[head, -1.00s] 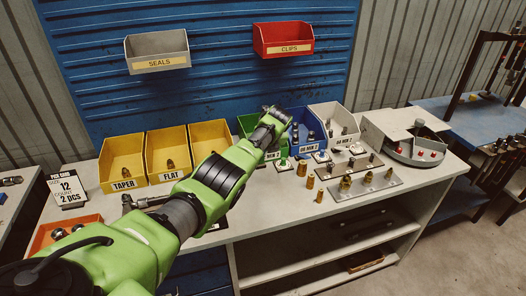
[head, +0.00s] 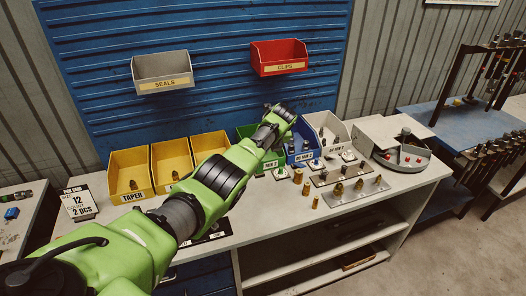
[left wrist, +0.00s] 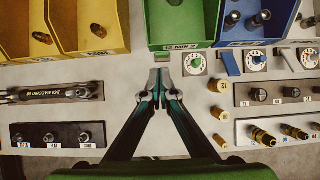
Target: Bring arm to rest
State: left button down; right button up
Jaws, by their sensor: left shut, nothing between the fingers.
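My left arm crosses the head view from the lower left, with its gripper (head: 282,112) over the bench near the green bin (head: 246,132). In the left wrist view the left gripper (left wrist: 159,76) is shut, its fingertips together and empty. It is above the bench top (left wrist: 135,72), just in front of the green bin (left wrist: 181,38). My right gripper is in neither view.
Yellow bins (head: 130,170), a blue bin (head: 300,158) and a white bin (head: 326,125) line the bench. Brass fittings (left wrist: 219,114) stand right of the gripper. A dial (left wrist: 195,63) sits close to the fingertips. A round tray (head: 405,155) is at right.

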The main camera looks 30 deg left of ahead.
pick_arm(q)
jog(key=shift+w+f, duration=0.3)
